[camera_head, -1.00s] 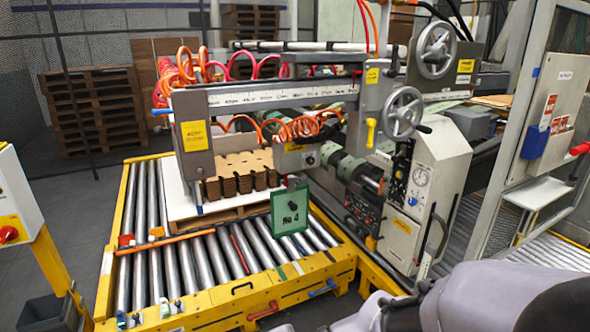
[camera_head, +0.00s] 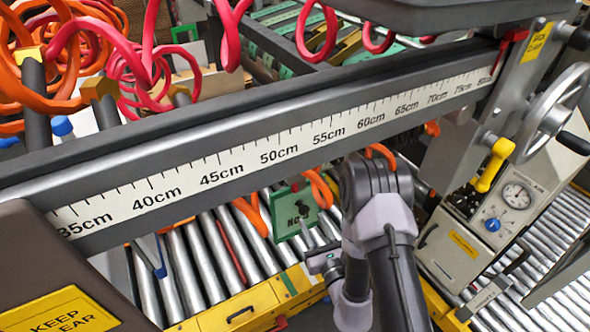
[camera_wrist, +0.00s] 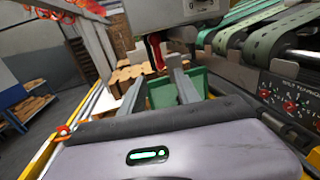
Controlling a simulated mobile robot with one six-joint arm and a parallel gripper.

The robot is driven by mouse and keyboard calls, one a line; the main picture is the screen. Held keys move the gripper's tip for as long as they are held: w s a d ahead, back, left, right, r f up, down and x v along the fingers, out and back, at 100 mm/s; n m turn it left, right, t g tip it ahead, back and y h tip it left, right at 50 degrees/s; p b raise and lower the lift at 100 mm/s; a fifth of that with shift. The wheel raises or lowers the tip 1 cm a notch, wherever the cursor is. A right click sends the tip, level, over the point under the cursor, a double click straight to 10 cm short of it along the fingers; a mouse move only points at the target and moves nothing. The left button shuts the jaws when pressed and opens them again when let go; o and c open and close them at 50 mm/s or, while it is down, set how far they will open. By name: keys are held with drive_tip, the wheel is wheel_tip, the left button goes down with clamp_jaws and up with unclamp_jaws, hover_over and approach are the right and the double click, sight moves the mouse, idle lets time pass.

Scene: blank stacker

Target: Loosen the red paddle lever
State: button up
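In the wrist view a red paddle lever (camera_wrist: 155,50) hangs below a grey housing (camera_wrist: 170,14). It appears near the tips of my gripper (camera_wrist: 158,68), between the two grey fingers. The fingers stand apart, and I see nothing held; I cannot tell whether they touch the lever. In the head view a small red lever (camera_head: 512,36) sits at the right end of the ruler beam (camera_head: 250,152); I cannot tell whether it is the same one. My arm reaches down behind the beam there, with its end near the green sign.
The green sign (camera_head: 296,208) stands close to my gripper, above the roller conveyor (camera_head: 190,262). A yellow handle (camera_head: 493,165), a handwheel (camera_head: 553,108) and a gauge cabinet (camera_head: 516,196) are at right. Orange hoses (camera_head: 38,88) coil at upper left.

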sight(295, 187)
drive_tip(key=b+x, duration=0.2)
drive_tip(key=x, duration=1.3)
drive_tip(key=shift+w+a+r, duration=0.1)
drive_tip(key=shift+w+a, duration=0.1)
clamp_jaws()
idle(0.5)
